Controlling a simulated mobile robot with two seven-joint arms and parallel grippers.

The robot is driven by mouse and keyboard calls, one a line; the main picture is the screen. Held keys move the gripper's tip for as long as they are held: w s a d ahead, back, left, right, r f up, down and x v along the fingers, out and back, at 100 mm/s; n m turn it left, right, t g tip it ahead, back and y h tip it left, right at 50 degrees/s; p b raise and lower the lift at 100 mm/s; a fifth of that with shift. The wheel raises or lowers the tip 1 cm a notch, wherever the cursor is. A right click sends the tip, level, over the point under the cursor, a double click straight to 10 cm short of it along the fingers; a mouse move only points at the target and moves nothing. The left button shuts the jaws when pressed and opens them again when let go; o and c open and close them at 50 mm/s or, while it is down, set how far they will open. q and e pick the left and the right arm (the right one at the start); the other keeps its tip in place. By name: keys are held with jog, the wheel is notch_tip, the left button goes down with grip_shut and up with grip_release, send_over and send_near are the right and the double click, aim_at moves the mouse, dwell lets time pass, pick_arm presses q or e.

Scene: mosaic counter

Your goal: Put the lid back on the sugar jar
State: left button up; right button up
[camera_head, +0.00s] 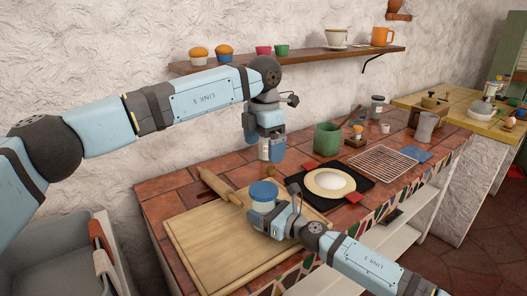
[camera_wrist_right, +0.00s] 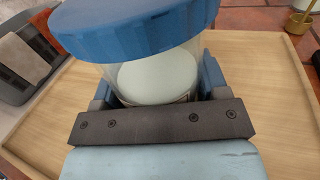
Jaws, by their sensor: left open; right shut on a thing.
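The sugar jar (camera_wrist_right: 155,78) is clear with white sugar inside. My right gripper (camera_head: 268,215) is shut on its body and holds it upright over the wooden board. The blue lid (camera_head: 264,190) is on top of the jar; it also shows in the right wrist view (camera_wrist_right: 135,27), covering the mouth. I cannot tell whether it is fully seated. My left gripper (camera_head: 264,150) is open and empty, above and apart from the lid, pointing down.
The wooden board (camera_head: 205,250) is mostly bare, with a rolling pin (camera_head: 218,185) at its back edge. A black tray (camera_head: 345,197) with a pale round plate lies to the right. A green pot (camera_head: 327,139) and a wire rack (camera_head: 382,162) stand farther back.

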jog(key=o, duration=1.8)
jog(key=v, duration=1.3)
jog(key=shift+s+d, duration=0.3)
